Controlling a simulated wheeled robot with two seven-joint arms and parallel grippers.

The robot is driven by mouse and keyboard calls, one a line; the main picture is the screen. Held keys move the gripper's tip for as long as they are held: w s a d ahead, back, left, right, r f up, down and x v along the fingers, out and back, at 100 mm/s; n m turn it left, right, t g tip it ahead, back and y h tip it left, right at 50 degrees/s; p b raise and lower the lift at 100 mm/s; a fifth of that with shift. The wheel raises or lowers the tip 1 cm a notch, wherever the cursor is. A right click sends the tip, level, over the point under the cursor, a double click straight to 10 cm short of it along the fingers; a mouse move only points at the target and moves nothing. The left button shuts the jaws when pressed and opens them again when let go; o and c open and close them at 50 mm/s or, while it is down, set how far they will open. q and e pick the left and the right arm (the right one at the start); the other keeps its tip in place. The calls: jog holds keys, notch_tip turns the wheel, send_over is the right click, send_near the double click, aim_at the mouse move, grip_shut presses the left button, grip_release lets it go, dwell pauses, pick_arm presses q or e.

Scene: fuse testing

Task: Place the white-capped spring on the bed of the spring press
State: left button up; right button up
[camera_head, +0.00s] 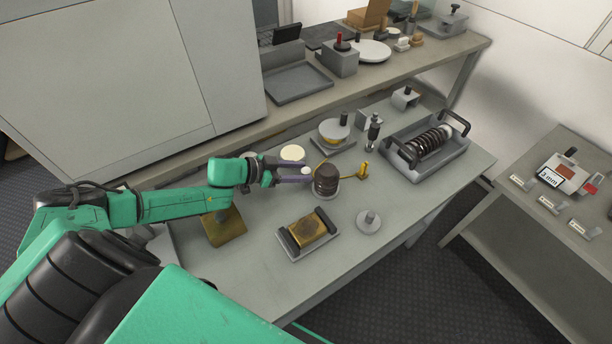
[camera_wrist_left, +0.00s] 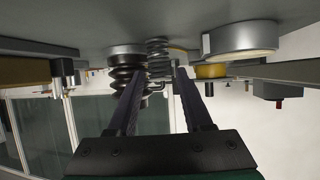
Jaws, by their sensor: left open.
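My left gripper (camera_wrist_left: 158,85) is open, and I see no finger closed on the spring. A grey block with an upright dark plunger (camera_head: 373,132), possibly the spring press, stands farther right; I cannot be sure which device it is. My right gripper is not in view.
A dark ribbed stack (camera_head: 326,182) stands close to my left fingertips. A pale disc (camera_head: 292,153) lies beside them. A brass block fixture (camera_head: 308,232) sits in front.

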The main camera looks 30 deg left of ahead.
pick_arm(q)
grip_shut()
jog(key=shift+r, duration=0.15)
